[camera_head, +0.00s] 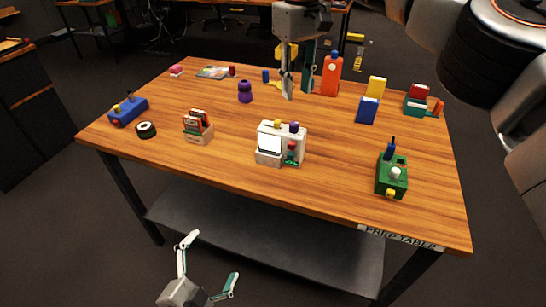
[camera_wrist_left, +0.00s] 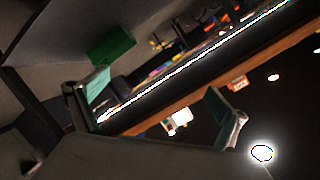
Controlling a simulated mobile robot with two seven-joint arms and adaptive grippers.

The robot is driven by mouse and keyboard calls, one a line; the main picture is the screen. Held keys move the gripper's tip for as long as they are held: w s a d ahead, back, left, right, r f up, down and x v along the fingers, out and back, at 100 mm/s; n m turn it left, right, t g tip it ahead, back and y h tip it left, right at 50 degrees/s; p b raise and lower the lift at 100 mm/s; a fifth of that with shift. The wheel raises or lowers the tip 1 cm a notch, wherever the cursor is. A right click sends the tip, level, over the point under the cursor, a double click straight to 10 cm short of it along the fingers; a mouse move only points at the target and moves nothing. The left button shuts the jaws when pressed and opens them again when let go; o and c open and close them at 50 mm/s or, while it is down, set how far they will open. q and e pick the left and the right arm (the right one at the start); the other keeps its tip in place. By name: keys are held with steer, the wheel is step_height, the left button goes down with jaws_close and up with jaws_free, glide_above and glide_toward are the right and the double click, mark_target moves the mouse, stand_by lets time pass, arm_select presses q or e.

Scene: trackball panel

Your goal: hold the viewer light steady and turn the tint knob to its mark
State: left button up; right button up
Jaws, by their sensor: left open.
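A beige box with a bright white slanted screen (camera_head: 269,143), seemingly the viewer light, stands upright near the table's front middle. It has a yellow knob (camera_head: 277,123) and a purple knob (camera_head: 294,127) on top, and red and green parts at its right front. I cannot tell which is the tint knob, and no mark is readable. My left gripper (camera_head: 214,259) is open and empty, below and in front of the table edge; its spread fingers also show in the left wrist view (camera_wrist_left: 160,105). My right gripper (camera_head: 298,95) points down behind the box, fingers apart, nothing seen between them.
A green box (camera_head: 391,178) with knobs stands right; a blue box (camera_head: 128,111) and black roll (camera_head: 146,130) stand left. A rack (camera_head: 198,131) is left of the viewer. Bottles and blocks fill the back. The wooden tabletop (camera_head: 340,175) is clear between viewer and green box.

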mark_target(279, 151)
arm_select(q)
steer(key=w+d+r+m+t+h, duration=0.2)
steer(key=w+d+r+m, duration=0.1)
steer(key=d+r+m, duration=0.4)
steer(key=w+d+r+m+t+h, duration=0.1)
steer(key=w+d+r+m+h, duration=0.15)
steer(key=r+m, duration=0.4)
steer(key=w+d+r+m+t+h, duration=0.15)
steer(key=w+d+r+m, duration=0.25)
steer(key=r, duration=0.5)
steer(key=w+f+m+y, duration=0.1)
steer(key=w+m, duration=0.1)
steer(key=w+f+m+g+y, duration=0.1)
steer(key=w+f+m, duration=0.1)
steer(key=m, duration=0.1)
steer(key=w+f+m+y, duration=0.1)
steer(key=w+f+m, duration=0.1)
steer(key=m, duration=0.1)
steer(key=shift+w+d+g, duration=0.2)
steer(key=shift+d+g, duration=0.05)
steer(key=shift+d, duration=0.15)
steer(key=shift+w+a+f+m+y, duration=0.1)
steer(key=shift+w+f+m+y, duration=0.4)
steer(key=shift+w+m, duration=0.3)
steer(key=shift+x, duration=3.75)
steer(key=shift+f, duration=0.15)
